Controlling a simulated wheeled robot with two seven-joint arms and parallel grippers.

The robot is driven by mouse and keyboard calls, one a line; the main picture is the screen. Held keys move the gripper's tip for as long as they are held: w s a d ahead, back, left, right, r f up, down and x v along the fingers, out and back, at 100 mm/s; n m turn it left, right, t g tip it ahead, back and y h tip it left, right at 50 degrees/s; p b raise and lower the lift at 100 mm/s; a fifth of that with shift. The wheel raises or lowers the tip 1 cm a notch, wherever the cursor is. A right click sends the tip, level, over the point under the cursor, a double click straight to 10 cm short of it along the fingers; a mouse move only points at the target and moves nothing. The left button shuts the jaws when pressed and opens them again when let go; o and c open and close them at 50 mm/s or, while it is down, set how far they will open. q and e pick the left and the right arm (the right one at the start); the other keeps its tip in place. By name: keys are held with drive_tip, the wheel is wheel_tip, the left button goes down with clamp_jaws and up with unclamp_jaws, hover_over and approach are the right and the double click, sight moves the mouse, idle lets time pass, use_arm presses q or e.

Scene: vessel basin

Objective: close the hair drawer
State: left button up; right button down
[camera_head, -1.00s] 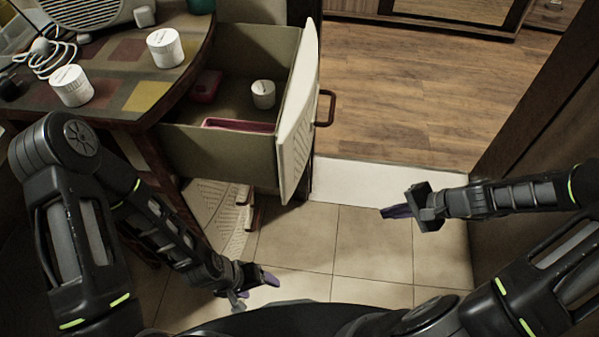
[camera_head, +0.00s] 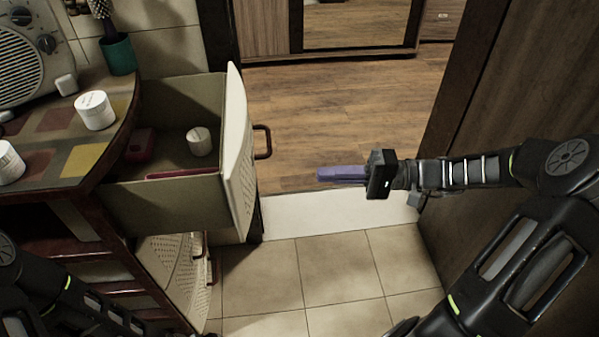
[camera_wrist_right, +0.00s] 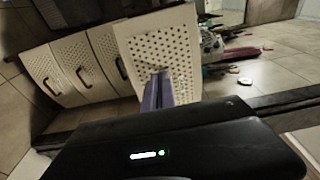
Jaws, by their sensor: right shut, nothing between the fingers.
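The hair drawer (camera_head: 168,205) is pulled out from the cabinet at the left in the head view. Its pale front panel (camera_head: 238,150) carries a dark red handle (camera_head: 263,142) on the outer face. My right gripper (camera_head: 322,174) has purple fingers, is shut and empty, and points left at the drawer front, apart from the handle in the head view. In the right wrist view, the perforated drawer front (camera_wrist_right: 160,45) is straight ahead, with the purple fingers (camera_wrist_right: 157,88) in front of it. Of my left arm only part shows at the lower left; its gripper is out of view.
Inside the drawer are a white jar (camera_head: 199,141) and pink items (camera_head: 140,146). The cabinet top (camera_head: 60,125) holds jars, a radio (camera_head: 30,55) and a green cup (camera_head: 118,54). A dark wooden door (camera_head: 500,100) stands at the right. Tiled floor in front is clear.

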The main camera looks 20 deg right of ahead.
sight(250, 175)
use_arm(q)
drive_tip(key=shift+f+b, duration=0.85)
drive_tip(key=shift+f, duration=0.1)
use_arm(e)
drive_tip(key=x, duration=1.3)
drive_tip(key=shift+w+a, duration=0.15)
drive_tip(key=shift+a, duration=0.1)
drive_tip(key=shift+a, duration=0.15)
